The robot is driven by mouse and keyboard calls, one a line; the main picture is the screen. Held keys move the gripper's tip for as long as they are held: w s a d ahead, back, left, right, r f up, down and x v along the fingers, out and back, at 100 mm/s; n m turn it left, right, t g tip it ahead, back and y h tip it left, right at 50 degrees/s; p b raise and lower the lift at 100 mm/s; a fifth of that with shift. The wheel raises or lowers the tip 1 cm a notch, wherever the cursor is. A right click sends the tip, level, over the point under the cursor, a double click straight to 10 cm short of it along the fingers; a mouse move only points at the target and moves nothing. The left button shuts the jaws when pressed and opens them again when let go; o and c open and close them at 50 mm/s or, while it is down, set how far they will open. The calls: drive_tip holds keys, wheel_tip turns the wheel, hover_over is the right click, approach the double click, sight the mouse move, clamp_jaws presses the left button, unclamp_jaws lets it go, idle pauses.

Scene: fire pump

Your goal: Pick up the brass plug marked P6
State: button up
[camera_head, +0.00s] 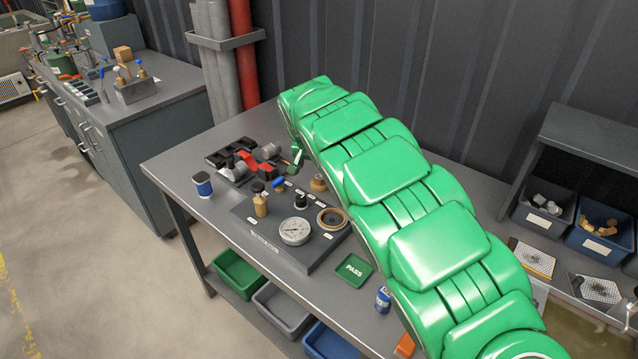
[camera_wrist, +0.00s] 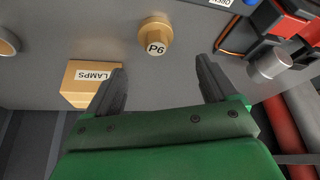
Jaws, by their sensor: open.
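The brass plug marked P6 (camera_wrist: 155,35) shows in the wrist view as a brass-coloured piece with a white label on its top. It sits on a grey surface near the top centre. My gripper (camera_wrist: 161,80) is open and empty. Its two dark fingers point toward the plug, and the plug lies beyond their tips, roughly between their lines. In the head view my green arm reaches over the workbench (camera_head: 180,160) and hides part of it. I cannot make out the P6 label there.
A red and black object (camera_wrist: 285,30) is at the upper right.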

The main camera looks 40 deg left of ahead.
sight(319, 177)
drive_tip(key=shift+s+d+x, duration=0.15)
drive_tip(key=shift+x, duration=1.75)
drive_tip(key=shift+s+d+x, duration=0.1)
drive_tip(key=shift+d+x, duration=0.05)
drive_tip(key=shift+x, duration=1.7)
drive_tip(key=shift+f, duration=0.1)
drive_tip(key=c, duration=1.3)
